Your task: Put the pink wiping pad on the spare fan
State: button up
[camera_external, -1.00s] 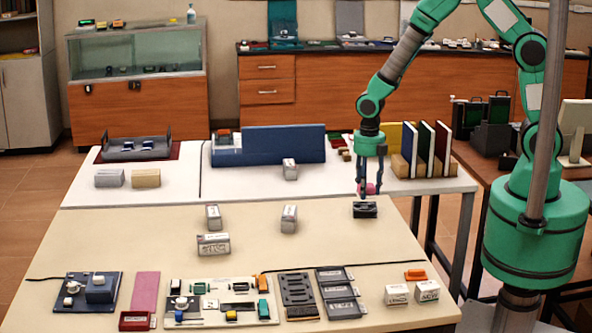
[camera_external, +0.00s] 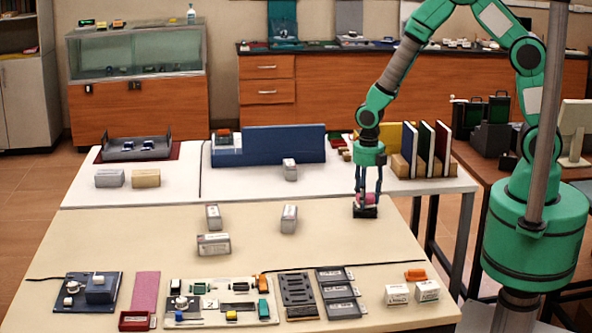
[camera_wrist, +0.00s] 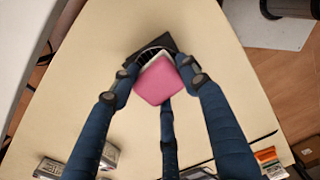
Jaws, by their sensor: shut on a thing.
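The pink wiping pad (camera_wrist: 157,82) is between the fingers of my gripper (camera_wrist: 160,85), which is shut on it. In the external view the pad (camera_external: 366,198) shows as a small pink patch between the fingers of my gripper (camera_external: 367,200). The spare fan (camera_external: 366,211) is a small black block on the beige table, directly below the pad. In the wrist view the fan (camera_wrist: 168,41) shows its dark edge and part of its grille behind the pad, which hides the rest. The pad is at or just above the fan's top; I cannot tell whether they touch.
Several grey boxes (camera_external: 213,244) stand on the beige table (camera_external: 150,235), left of the gripper. Along the front lie a circuit board (camera_external: 208,304), black trays and white boxes (camera_external: 397,294). Upright folders (camera_external: 425,150) stand behind, to the right. The table around the fan is clear.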

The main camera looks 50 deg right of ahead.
jog(key=shift+f, duration=0.1)
jog(key=o, duration=1)
notch_tip(320, 180, up, 12)
jog(key=p, duration=0.2)
jog(key=shift+p, duration=0.3)
dwell(0.5)
